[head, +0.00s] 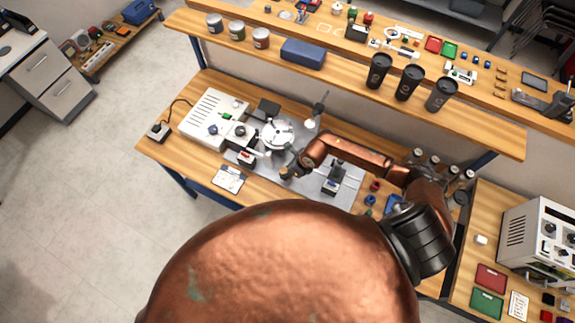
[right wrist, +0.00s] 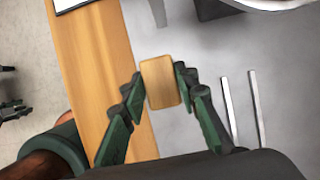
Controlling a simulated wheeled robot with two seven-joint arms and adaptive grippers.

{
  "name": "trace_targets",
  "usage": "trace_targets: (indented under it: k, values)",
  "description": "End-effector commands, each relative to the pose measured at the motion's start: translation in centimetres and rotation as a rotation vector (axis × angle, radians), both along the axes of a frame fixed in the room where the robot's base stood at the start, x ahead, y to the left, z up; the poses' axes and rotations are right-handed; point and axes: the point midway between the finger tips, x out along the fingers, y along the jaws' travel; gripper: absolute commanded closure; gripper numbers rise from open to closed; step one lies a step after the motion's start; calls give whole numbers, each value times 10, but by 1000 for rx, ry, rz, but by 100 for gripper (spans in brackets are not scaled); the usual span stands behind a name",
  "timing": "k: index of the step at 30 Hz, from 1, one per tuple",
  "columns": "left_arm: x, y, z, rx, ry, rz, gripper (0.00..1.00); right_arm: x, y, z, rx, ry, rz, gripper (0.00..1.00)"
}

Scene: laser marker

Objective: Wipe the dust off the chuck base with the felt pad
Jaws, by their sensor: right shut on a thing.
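My right gripper (head: 289,173) is over the front part of the grey metal plate on the workbench. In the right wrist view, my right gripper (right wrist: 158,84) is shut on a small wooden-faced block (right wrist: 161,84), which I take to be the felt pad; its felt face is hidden. The round silver chuck (head: 277,133) stands behind and a little left of the gripper in the head view. A pale curved edge in the right wrist view (right wrist: 270,4) seems to be part of the chuck base. Dust cannot be made out. My left gripper is not recognisable in either view.
A white control box (head: 213,118) stands left of the chuck. A dark fixture (head: 337,178) stands on the plate to the right. A raised wooden shelf (head: 340,75) with dark cups runs behind. Two pale strips (right wrist: 229,108) lie on the plate beside the gripper.

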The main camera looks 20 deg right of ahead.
Motion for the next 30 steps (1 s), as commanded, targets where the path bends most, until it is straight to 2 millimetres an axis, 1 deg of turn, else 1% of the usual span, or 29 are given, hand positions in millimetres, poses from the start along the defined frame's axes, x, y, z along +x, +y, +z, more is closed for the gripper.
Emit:
trace_targets:
  k: [1, 3, 12, 15, 30]
  values:
    - [-2, 0, 6, 0, 2, 1, 60, 1, 1, 8, 0, -1, 2, 95]
    - [-4, 0, 10, 0, 4, 1, 60, 2, 2, 15, 0, -1, 4, 95]
    - [-1, 0, 26, 0, 1, 0, 60, 3, 6, 38, 1, -1, 13, 95]
    - [-1, 0, 27, 0, 1, 0, 60, 3, 7, 41, 0, -1, 15, 95]
    - [-1, 0, 26, 0, 1, 0, 60, 3, 7, 40, 1, -1, 15, 95]
